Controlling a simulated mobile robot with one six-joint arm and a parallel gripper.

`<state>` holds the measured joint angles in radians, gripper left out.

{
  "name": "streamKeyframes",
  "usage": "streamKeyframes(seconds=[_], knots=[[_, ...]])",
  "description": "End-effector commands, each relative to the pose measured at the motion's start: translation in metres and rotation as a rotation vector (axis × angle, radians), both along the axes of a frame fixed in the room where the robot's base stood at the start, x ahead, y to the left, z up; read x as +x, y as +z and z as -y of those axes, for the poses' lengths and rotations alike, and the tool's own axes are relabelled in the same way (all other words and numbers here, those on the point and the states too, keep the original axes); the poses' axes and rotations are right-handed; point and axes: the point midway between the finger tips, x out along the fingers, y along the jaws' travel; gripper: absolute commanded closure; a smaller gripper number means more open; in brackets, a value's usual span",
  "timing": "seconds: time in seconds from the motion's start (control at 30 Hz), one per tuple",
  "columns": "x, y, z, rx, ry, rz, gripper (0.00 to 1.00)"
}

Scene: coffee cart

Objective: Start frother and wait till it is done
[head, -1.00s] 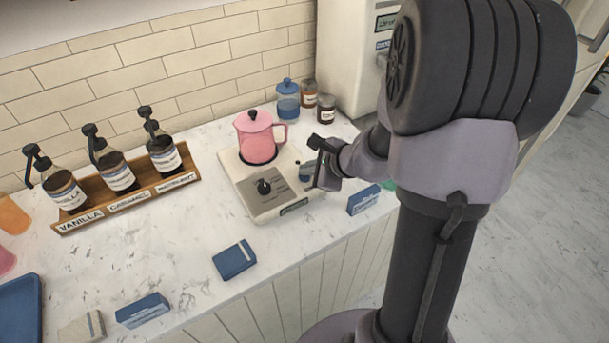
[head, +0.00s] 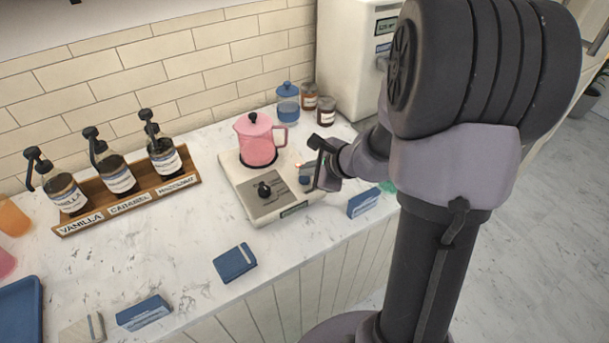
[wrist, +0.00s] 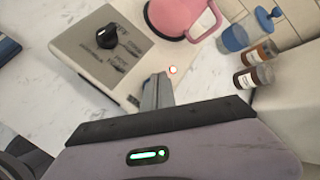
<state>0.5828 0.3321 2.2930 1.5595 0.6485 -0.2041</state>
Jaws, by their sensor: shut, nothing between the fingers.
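The frother's cream base (head: 236,180) stands on the counter with a grey panel and a black knob (head: 264,189). The knob also shows in the wrist view (wrist: 106,37). A pink lidded pitcher (head: 258,142) sits upright on the base; its lower part shows in the wrist view (wrist: 180,16). A small red light (wrist: 172,70) glows on the base near the fingertips. My gripper (head: 314,176) is shut and empty at the right side of the base. In the wrist view its closed fingers (wrist: 157,92) overlap the base's edge; I cannot tell whether they touch it.
A blue jar (head: 288,104) and two brown jars (head: 326,111) stand behind the frother, beside a white machine (head: 346,55). A wooden rack (head: 190,180) of syrup bottles is at left. A blue box (head: 235,263) lies in front and a blue sign (head: 363,203) stands to the right.

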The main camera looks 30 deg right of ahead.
Motion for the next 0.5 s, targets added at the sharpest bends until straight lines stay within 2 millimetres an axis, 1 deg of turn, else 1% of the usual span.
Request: streamKeyframes(seconds=[0.03,0.07,0.37,0.5], knots=[[0.0001,0.0053,0.0000,-0.001,0.000,0.001,1.00],[0.0001,0.0064,0.0001,-0.001,0.000,0.001,1.00],[0.0000,0.0062,0.0001,0.000,0.000,0.000,1.00],[0.0001,0.0135,0.0000,0.000,0.000,0.000,1.00]])
